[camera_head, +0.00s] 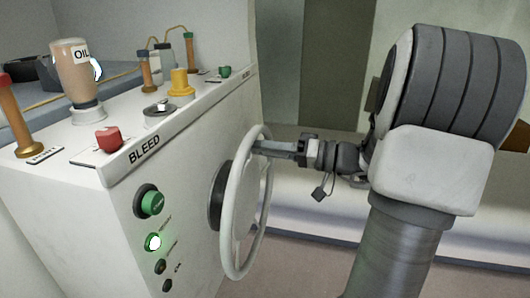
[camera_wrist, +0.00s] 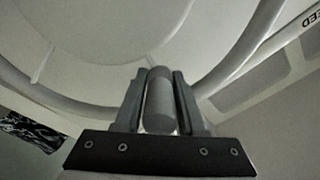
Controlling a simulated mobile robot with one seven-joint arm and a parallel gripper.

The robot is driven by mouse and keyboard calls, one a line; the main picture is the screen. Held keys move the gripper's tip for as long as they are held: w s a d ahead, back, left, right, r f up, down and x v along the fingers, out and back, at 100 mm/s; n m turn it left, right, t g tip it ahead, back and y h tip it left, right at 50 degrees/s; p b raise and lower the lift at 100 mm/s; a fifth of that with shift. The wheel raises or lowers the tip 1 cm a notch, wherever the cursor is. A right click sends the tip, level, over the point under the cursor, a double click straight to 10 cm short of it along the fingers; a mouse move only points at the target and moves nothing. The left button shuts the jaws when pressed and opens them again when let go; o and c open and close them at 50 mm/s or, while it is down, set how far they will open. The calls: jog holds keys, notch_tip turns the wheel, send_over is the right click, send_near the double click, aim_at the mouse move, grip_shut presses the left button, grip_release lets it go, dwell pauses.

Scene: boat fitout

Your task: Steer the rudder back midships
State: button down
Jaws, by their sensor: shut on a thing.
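A pale steering wheel (camera_head: 233,228) with a dark hub (camera_head: 218,196) is mounted upright on the side of a white console. The wheel's rim and inner face also show in the wrist view (camera_wrist: 225,80). My gripper (camera_head: 268,148) reaches in from the right to the upper part of the rim. In the wrist view my gripper (camera_wrist: 158,95) has its two fingers closed on either side of a grey cylindrical handle (camera_wrist: 158,105) at the rim. The handle is hidden behind the fingers in the head view. I see no clear rudder angle reading.
The white console (camera_head: 120,220) carries a green button (camera_head: 151,204), a lit green lamp (camera_head: 153,242), a red knob (camera_head: 109,138), a yellow fitting (camera_head: 180,82) and an oil bottle (camera_head: 76,72). A pale bench-like ledge (camera_head: 320,205) lies behind my arm.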

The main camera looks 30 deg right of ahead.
jog(key=shift+s+a, duration=0.3)
jog(key=shift+a, duration=0.05)
dwell(0.3)
jog(key=c, duration=0.9)
grip_release()
jog(key=shift+s+r, duration=0.1)
jog(key=p+v, duration=0.2)
jog(key=v, duration=1.5)
jog(key=shift+s, duration=0.15)
jog(key=shift+d, duration=0.15)
